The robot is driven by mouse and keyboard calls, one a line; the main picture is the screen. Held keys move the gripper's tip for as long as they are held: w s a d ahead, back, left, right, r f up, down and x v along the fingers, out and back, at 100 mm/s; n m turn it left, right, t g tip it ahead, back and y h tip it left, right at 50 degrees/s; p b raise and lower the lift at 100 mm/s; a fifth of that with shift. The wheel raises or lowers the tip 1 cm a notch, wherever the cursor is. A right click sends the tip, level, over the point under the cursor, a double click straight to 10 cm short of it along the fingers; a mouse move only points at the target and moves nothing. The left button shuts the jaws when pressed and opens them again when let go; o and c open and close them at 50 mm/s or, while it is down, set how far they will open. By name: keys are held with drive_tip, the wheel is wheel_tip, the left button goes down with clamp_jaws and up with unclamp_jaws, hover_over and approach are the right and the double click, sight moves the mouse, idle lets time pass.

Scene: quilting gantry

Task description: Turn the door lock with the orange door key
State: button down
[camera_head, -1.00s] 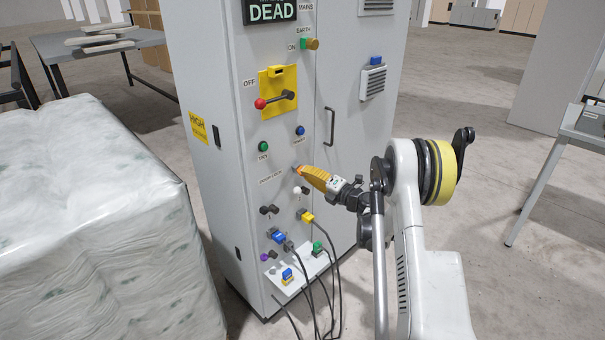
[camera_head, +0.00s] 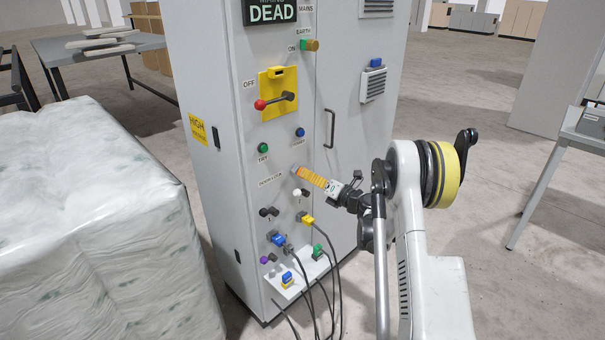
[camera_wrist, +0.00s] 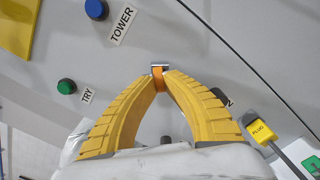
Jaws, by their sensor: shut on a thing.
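My gripper (camera_head: 303,172), with yellow ribbed fingers, reaches the grey cabinet front just right of the "DOOR LOCK" label. In the wrist view its fingertips (camera_wrist: 160,80) are closed on the orange door key (camera_wrist: 158,83), of which only a small orange part shows between them. A small silvery piece, seemingly the door lock (camera_wrist: 158,66), shows right at the fingertips, against the panel. It also shows small in the head view (camera_head: 295,168). How far the key sits in the lock is hidden by the fingers.
The cabinet (camera_head: 220,110) carries a yellow switch plate with a red-knobbed handle (camera_head: 277,99), a green button (camera_head: 263,148), a blue button (camera_head: 300,132) and a door handle (camera_head: 329,128). Plugs and cables (camera_head: 313,265) hang below. A wrapped pallet (camera_head: 90,220) stands left.

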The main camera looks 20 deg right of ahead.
drive_tip(key=n, duration=0.3)
drive_tip(key=shift+n, duration=2.9)
drive_tip(key=c, duration=1.9)
unclamp_jaws()
drive_tip(key=shift+n, duration=0.5)
drive_tip(key=shift+c, duration=0.2)
drive_tip(key=o, duration=0.5)
